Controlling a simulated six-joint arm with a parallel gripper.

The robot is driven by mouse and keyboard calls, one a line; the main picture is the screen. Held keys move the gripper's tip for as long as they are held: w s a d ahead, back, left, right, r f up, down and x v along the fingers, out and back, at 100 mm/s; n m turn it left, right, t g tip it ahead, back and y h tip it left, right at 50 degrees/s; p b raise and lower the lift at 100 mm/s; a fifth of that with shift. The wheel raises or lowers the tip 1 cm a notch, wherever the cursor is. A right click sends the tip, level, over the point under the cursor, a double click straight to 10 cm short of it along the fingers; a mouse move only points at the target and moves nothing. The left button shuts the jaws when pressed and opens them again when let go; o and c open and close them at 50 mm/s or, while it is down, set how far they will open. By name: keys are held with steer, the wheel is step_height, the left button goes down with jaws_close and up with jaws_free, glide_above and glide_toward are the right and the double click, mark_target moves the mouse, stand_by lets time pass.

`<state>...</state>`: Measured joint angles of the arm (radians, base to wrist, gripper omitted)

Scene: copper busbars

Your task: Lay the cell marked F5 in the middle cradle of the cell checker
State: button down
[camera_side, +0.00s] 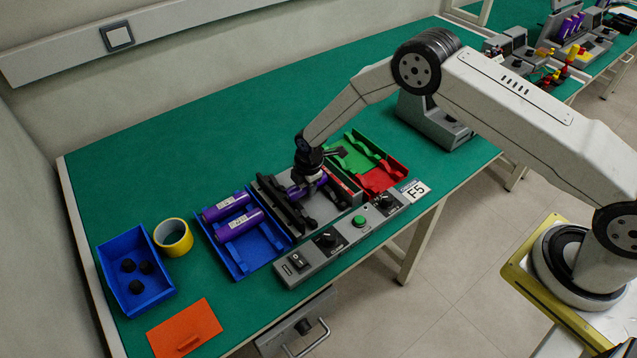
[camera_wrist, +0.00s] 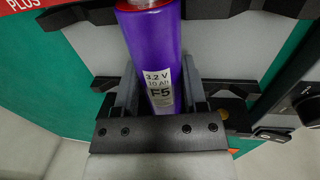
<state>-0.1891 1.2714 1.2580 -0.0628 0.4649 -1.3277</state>
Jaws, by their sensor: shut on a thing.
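The purple cell marked F5 (camera_wrist: 153,50) is between the fingers of my gripper (camera_wrist: 160,100) in the wrist view, its label facing the camera. In the side view my gripper (camera_side: 308,180) is low over the cell checker (camera_side: 324,206), and part of the purple cell (camera_side: 298,191) shows under it. The checker is grey with dark cradle supports, a front panel with knobs and a green button, and a sign reading F5 (camera_side: 416,191). My gripper is shut on the cell. Whether the cell touches the cradle cannot be told, as the gripper hides it.
A blue tray (camera_side: 236,272) with two purple cells (camera_side: 239,224) lies left of the checker. Green (camera_side: 351,159) and red (camera_side: 376,182) trays stand right of it. Further left are a blue bin (camera_side: 156,309), a yellow tape roll (camera_side: 165,228) and an orange plate (camera_side: 184,330).

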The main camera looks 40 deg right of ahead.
steer(key=shift+f, duration=0.25)
stand_by(0.5)
steer(key=shift+c, duration=0.3)
jaws_free()
steer(key=shift+r, duration=3.5)
